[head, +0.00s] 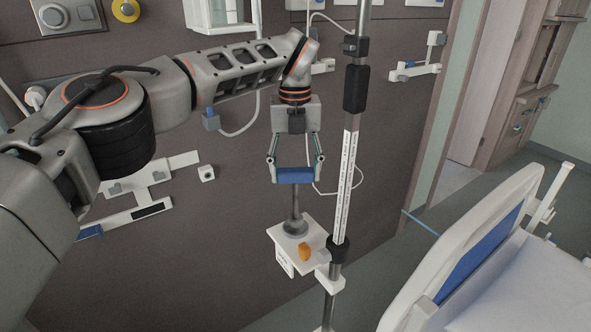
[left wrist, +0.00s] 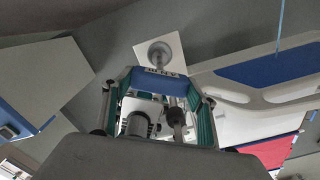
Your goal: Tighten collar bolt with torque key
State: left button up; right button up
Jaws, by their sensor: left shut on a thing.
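My left gripper (head: 295,172) is shut on the blue handle of the torque key (head: 295,176). Its grey shaft points down, upright, to a round grey piece (head: 295,226) on a small white plate (head: 284,236). I cannot tell whether that round piece belongs to the key or the plate. In the left wrist view the blue handle (left wrist: 160,82) lies across between the fingers, and the round grey piece (left wrist: 160,53) shows over the white plate (left wrist: 176,46). An orange knob (head: 304,251) sits at the plate's right side. I cannot clearly pick out the collar bolt. My right gripper is not in view.
A metal pole (head: 346,187) with a white marked strip and dark clamps stands just right of my gripper. A bed with a white and blue board (head: 476,243) is at the lower right. Wall rails and fittings (head: 143,188) are behind my arm.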

pick_arm(q)
jog(key=shift+f, duration=0.9)
jog(key=shift+f+b, duration=0.35)
jog(key=shift+b, duration=0.1)
jog(key=shift+c, duration=0.7)
jog(key=o, duration=1.8)
